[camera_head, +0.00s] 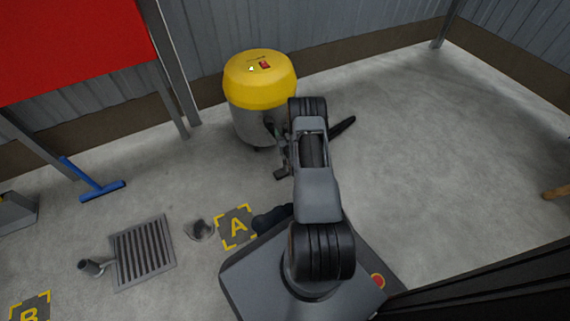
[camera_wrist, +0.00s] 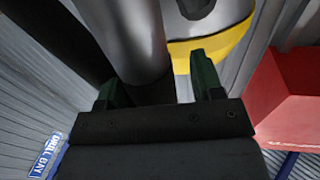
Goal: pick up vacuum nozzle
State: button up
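A silver tube with a dark lower part (camera_wrist: 130,40), which looks like part of the vacuum nozzle, stands between my fingers in the wrist view. My gripper (camera_wrist: 158,88) has green-padded fingers on either side of it. The left finger is close to the tube, and a gap shows at the right finger, so the gripper looks open. The vacuum (camera_head: 260,82) has a yellow lid and grey body. In the head view my gripper (camera_head: 280,152) is in front of the vacuum, partly hidden by my arm. A black bar (camera_head: 343,127) shows low behind my arm; its link to the tube is hidden.
A floor grate (camera_head: 143,252) and a small dark cylinder (camera_head: 92,267) lie at lower left, near floor marker A (camera_head: 237,226). A blue T-shaped tool (camera_head: 95,190) is at left, and a red board (camera_head: 70,45) stands behind.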

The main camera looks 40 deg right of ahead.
jog(key=shift+s+d, duration=0.1)
jog(key=shift+d, duration=0.05)
jog(key=c, duration=0.3)
grip_shut()
